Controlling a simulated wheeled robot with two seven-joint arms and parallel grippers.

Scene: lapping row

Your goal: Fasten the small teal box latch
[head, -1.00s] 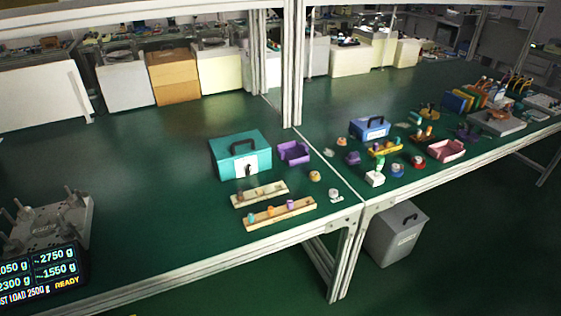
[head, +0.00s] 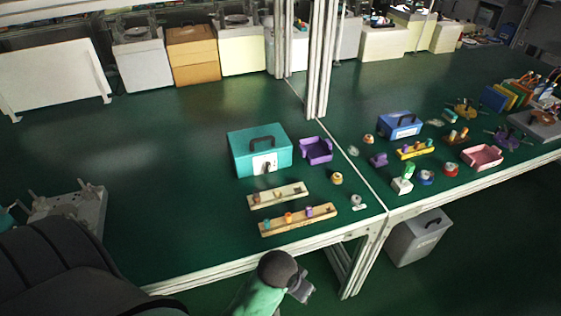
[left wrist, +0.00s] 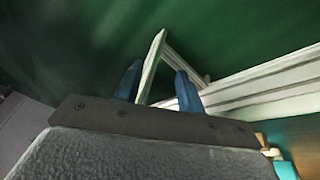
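The small teal box (head: 245,158) stands lid down on the green bench in the head view, with a dark handle on top. On its front is a pale plate with a small dark latch (head: 267,168); I cannot tell its position at this size. My left gripper (left wrist: 158,85) shows in the left wrist view with two blue fingers apart and nothing between them. Behind the fingers are white frame bars and dark green. An arm part of mine is at the bottom of the head view, short of the bench edge and well away from the box. My right gripper is not identifiable.
A purple bin (head: 316,152) stands just right of the box. Two wooden strips with small pieces, a near one (head: 300,220) and a farther one (head: 278,195), lie before it. A blue box (head: 400,125) is farther right.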

